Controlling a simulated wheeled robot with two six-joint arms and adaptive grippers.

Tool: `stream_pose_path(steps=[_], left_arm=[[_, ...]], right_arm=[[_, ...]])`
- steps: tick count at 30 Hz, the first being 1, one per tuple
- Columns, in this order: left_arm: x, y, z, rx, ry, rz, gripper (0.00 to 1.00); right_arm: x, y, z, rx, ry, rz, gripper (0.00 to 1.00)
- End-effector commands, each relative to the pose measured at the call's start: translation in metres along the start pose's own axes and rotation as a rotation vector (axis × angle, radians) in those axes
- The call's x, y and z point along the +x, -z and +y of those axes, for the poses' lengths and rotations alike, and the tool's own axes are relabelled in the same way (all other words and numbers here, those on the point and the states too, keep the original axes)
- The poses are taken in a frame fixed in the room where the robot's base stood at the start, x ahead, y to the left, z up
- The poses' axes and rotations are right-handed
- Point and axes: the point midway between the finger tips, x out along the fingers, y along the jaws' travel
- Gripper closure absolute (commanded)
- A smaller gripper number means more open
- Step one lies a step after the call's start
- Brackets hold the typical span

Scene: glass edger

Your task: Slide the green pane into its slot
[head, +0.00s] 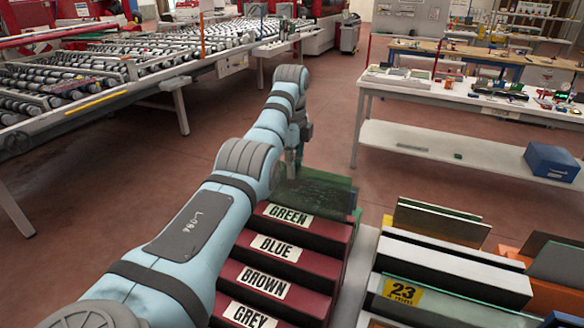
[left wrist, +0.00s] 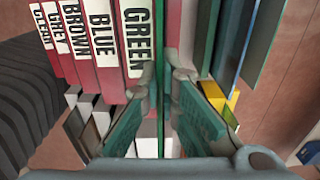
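The green pane (head: 318,190) is a dark green, see-through sheet standing on edge just behind the block labelled GREEN (head: 291,216). My left gripper (head: 293,160) is at the pane's upper left edge. In the left wrist view the two teal-padded fingers of my left gripper (left wrist: 168,82) close in on the pane's thin edge (left wrist: 160,45), with the GREEN label (left wrist: 138,40) beside them. The pane's lower edge is hidden by the block, so I cannot tell how deep it sits. My right gripper is not in view.
Dark red blocks labelled BLUE (head: 276,247), BROWN (head: 263,280) and GREY (head: 249,314) step towards me. A rack of other panes (head: 440,222) stands at the right, with a yellow 23 mm tag (head: 402,291). Open floor (head: 330,110) lies beyond the blocks.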

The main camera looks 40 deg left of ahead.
Motion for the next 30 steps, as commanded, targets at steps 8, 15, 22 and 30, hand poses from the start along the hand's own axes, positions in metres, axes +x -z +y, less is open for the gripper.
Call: stream_pose_path(steps=[8,15,22,30], left_arm=[[0.0038,-0.0002,-0.0001,0.000,0.001,0.000,1.00],[0.0041,-0.0001,0.0000,0.000,0.001,0.000,0.72],[0.0050,-0.0001,0.0004,0.000,-0.002,0.000,0.72],[-0.0020,0.0002,-0.0002,0.000,0.001,0.001,0.72]], right_arm=[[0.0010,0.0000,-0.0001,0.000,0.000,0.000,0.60],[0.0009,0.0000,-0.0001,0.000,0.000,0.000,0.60],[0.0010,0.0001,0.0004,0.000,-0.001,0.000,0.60],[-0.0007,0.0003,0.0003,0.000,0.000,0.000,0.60]])
